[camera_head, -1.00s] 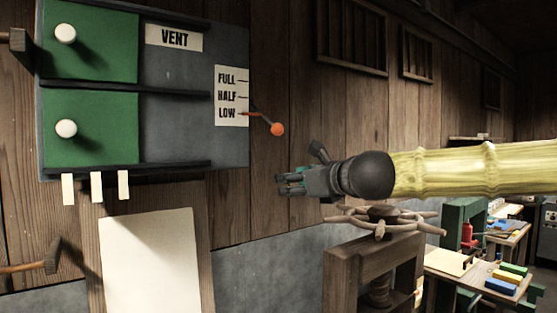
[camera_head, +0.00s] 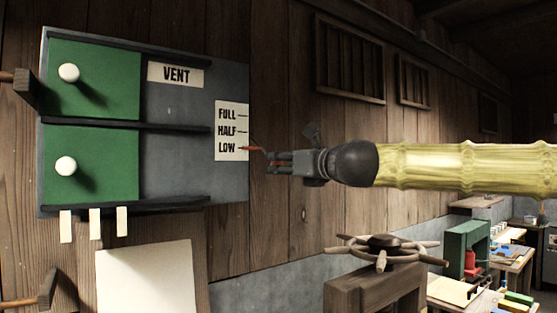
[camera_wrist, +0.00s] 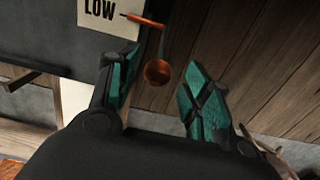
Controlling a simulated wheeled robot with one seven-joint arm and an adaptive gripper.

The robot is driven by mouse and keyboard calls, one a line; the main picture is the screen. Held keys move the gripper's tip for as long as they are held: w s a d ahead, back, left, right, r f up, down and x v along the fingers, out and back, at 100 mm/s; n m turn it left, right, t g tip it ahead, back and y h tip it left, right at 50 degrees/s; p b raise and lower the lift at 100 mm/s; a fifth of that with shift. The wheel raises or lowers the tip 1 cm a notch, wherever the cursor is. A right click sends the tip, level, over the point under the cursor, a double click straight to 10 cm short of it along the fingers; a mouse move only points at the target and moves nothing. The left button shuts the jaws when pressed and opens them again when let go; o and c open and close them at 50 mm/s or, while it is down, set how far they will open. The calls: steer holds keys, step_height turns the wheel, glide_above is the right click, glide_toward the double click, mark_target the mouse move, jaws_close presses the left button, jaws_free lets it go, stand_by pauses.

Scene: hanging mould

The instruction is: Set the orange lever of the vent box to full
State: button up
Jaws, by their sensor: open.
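The vent box (camera_head: 190,105) hangs on the wooden wall, with a label (camera_head: 231,131) reading FULL, HALF and LOW from top to bottom. The orange lever (camera_head: 251,149) points at LOW. In the head view its ball end is hidden by my gripper (camera_head: 272,162), which is at the lever's right end. In the wrist view the lever's orange ball (camera_wrist: 158,72) shows between the two open teal fingers (camera_wrist: 155,85), nearer the left one. Both fingers look apart from the ball.
Two green panels (camera_head: 95,80) with white knobs are on the box's left. A dark hammer-like tool (camera_head: 26,86) is at the left edge. A spoked wheel (camera_head: 382,246) on a wooden stand is below my arm.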

mark_target(261, 149)
steer(key=shift+p+x, duration=0.4)
steer(key=shift+x, duration=1.2)
steer(key=shift+c, duration=0.2)
jaws_close()
